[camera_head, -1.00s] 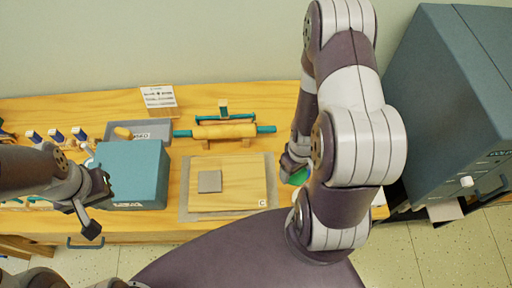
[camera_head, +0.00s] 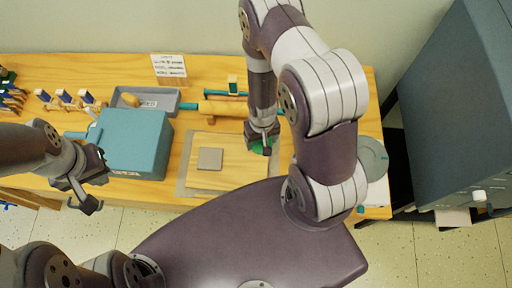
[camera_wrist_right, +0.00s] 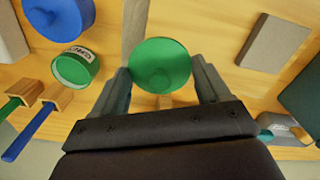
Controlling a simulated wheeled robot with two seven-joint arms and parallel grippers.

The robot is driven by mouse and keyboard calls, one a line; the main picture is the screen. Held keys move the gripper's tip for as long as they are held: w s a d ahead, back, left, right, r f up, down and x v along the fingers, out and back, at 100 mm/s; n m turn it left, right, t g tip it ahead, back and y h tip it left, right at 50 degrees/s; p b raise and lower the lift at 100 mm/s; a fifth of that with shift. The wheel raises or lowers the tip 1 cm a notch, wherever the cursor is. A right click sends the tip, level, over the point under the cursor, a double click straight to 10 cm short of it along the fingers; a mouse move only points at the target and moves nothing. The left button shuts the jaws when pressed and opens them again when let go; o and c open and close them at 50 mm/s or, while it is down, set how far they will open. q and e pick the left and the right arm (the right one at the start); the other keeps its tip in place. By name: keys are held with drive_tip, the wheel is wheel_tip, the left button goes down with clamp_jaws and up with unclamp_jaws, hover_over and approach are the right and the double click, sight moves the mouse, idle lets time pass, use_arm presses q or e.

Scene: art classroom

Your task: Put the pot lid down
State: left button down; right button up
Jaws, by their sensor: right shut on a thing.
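My right gripper (camera_head: 262,138) is shut on a green round pot lid (camera_head: 262,147), above the right part of the wooden board (camera_head: 232,178). In the right wrist view the lid (camera_wrist_right: 160,65) sits between the two fingers (camera_wrist_right: 163,85). A green pot with a white label (camera_wrist_right: 75,68) stands left of the lid there; its top looks open. I cannot tell whether the lid touches the surface below. My left gripper (camera_head: 88,178) is open and empty, in front of the blue-grey box.
A grey square slab (camera_head: 210,158) lies on the board. A blue pot (camera_wrist_right: 60,14) shows in the wrist view. A grey disc (camera_head: 372,158) lies at the table's right.

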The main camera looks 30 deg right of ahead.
sight(256, 143)
drive_tip(key=shift+w+a+f+b, duration=0.2)
drive_tip(key=shift+w+f, duration=0.2)
drive_tip(key=shift+w, duration=0.15)
drive_tip(key=shift+w+a+f+b, duration=0.15)
drive_tip(key=shift+w+a+f, duration=0.05)
drive_tip(key=shift+w+f, duration=0.25)
wheel_tip(256, 143, down, 4)
drive_tip(key=b, duration=0.4)
drive_tip(key=shift+s, duration=0.1)
drive_tip(key=shift+r+p, duration=0.3)
drive_tip(key=shift+p, duration=0.05)
drive_tip(key=shift+f, duration=0.25)
use_arm(q)
wheel_tip(256, 143, down, 5)
drive_tip(key=shift+f, duration=0.15)
use_arm(e)
drive_tip(key=o, duration=1)
drive_tip(key=shift+r, duration=0.1)
drive_tip(key=shift+r, duration=0.1)
